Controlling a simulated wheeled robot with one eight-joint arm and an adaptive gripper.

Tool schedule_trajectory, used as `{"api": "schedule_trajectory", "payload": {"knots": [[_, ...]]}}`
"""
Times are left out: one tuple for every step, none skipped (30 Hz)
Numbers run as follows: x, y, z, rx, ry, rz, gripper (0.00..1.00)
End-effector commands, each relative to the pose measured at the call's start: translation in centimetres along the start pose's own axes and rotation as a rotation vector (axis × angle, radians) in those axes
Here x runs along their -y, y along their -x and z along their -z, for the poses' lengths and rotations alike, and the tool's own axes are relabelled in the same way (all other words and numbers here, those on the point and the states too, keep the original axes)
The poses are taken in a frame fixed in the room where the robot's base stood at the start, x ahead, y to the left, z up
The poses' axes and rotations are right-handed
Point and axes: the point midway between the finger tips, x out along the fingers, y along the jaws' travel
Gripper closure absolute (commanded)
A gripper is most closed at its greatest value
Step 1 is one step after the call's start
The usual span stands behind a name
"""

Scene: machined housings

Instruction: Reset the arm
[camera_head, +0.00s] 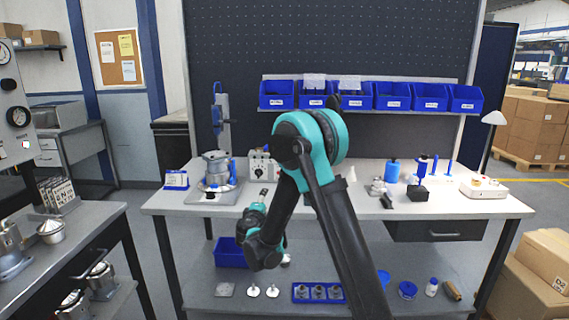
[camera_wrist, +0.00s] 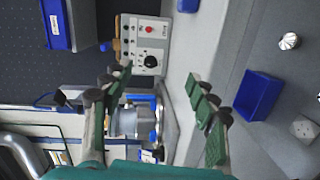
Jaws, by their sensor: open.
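My arm is bent in front of the workbench (camera_head: 400,205) in the head view, with its elbow raised and the forearm hanging down to the left. My gripper (camera_head: 263,193) is small there, near the front edge of the bench, left of the elbow. In the wrist view my gripper (camera_wrist: 160,95) has its two green-padded fingers spread wide apart. Nothing is between the fingers. Beyond them, in a sideways picture, are a grey control box (camera_wrist: 147,45) with a dial and red button, and a metal housing (camera_wrist: 124,122).
The housing (camera_head: 215,165) stands on the bench's left part. Blue bins (camera_head: 355,97) line the back rail. A blue bin (camera_head: 230,252) and a blue tray of parts (camera_head: 318,293) are on the lower shelf. A side table (camera_head: 95,225) stands left; cardboard boxes (camera_head: 545,262) stand right.

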Motion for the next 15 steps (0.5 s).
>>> {"api": "schedule_trajectory", "payload": {"knots": [[-0.3,0.0,-1.3,0.021,-0.019,0.015,0.41],[-0.5,0.1,-2.1,0.033,-0.032,0.026,0.41],[-0.7,0.1,-3.2,0.052,-0.051,0.041,0.41],[-0.8,0.2,-4.1,0.066,-0.066,0.054,0.41],[-0.9,0.4,-5.1,0.082,-0.083,0.068,0.41],[-1.1,0.6,-6.6,0.107,-0.109,0.088,0.41],[-1.2,0.8,-7.7,0.126,-0.129,0.104,0.41],[-1.4,1.1,-9.0,0.147,-0.152,0.122,0.41],[-1.5,1.6,-10.9,0.179,-0.187,0.150,0.41],[-1.5,2.0,-12.4,0.205,-0.215,0.172,0.41],[-1.5,2.6,-13.8,0.230,-0.245,0.194,0.41],[-1.5,3.4,-15.8,0.266,-0.284,0.225,0.41],[-1.4,4.0,-17.2,0.290,-0.315,0.248,0.41],[-1.3,4.8,-18.6,0.316,-0.345,0.271,0.41],[-1.1,5.8,-20.3,0.349,-0.385,0.301,0.41]]}}
